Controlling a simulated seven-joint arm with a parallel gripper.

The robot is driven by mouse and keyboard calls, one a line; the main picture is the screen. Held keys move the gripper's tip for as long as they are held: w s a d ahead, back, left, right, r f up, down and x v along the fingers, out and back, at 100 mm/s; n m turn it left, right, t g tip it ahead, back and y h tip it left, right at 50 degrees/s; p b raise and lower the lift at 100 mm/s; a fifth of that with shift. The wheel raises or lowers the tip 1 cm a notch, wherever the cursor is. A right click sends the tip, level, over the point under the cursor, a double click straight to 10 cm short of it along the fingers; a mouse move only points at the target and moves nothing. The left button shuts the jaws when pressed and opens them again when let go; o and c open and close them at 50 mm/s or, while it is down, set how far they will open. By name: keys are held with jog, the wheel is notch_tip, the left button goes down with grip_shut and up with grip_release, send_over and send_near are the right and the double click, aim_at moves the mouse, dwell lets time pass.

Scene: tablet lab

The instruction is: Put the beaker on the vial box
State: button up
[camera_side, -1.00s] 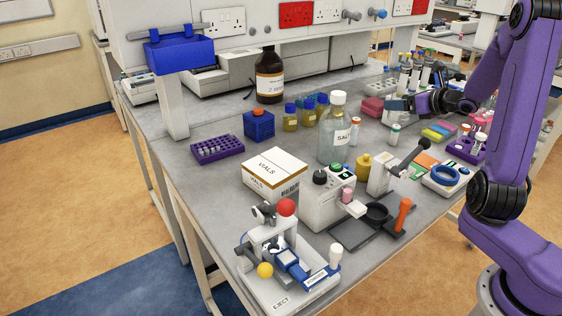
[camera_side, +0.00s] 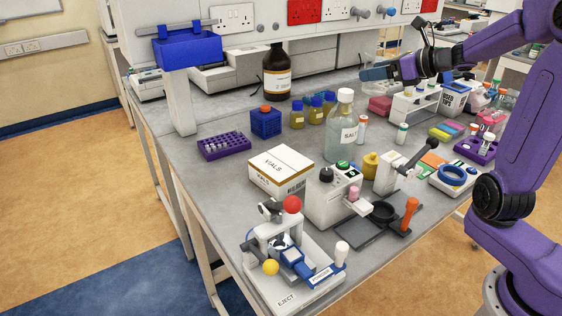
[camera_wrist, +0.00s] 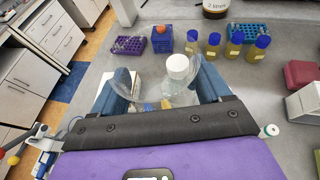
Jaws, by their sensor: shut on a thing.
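My gripper (camera_side: 388,70) is at the back right in the side view, raised above the bench and shut on a clear glass beaker (camera_side: 373,72). In the wrist view my gripper (camera_wrist: 162,85) has a blue-grey finger on each side of the see-through beaker, whose outline is faint. The vial box (camera_side: 280,166) is a closed white carton marked VIALS, with a brown-edged flat top, on the bench left of and nearer the camera than the gripper. Its top is clear.
A tall SALT bottle (camera_side: 341,135) stands between the gripper and the box. Blue-capped bottles (camera_side: 297,116), a brown bottle (camera_side: 277,75) and a blue cube holder (camera_side: 265,123) stand behind. A white device (camera_side: 328,200) stands close right of the box.

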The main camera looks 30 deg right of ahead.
jog(key=s+a+n+g+y, duration=0.35)
jog(key=a+n+y, duration=0.25)
jog(key=a, duration=1.3)
send_over(281, 161)
jog(key=f, duration=1.4)
jog(key=shift+s+f, duration=0.25)
jog(key=shift+w+f+h, duration=0.15)
jog(key=shift+f+h, duration=0.15)
jog(key=shift+f, duration=1.5)
jog(key=shift+f, duration=0.15)
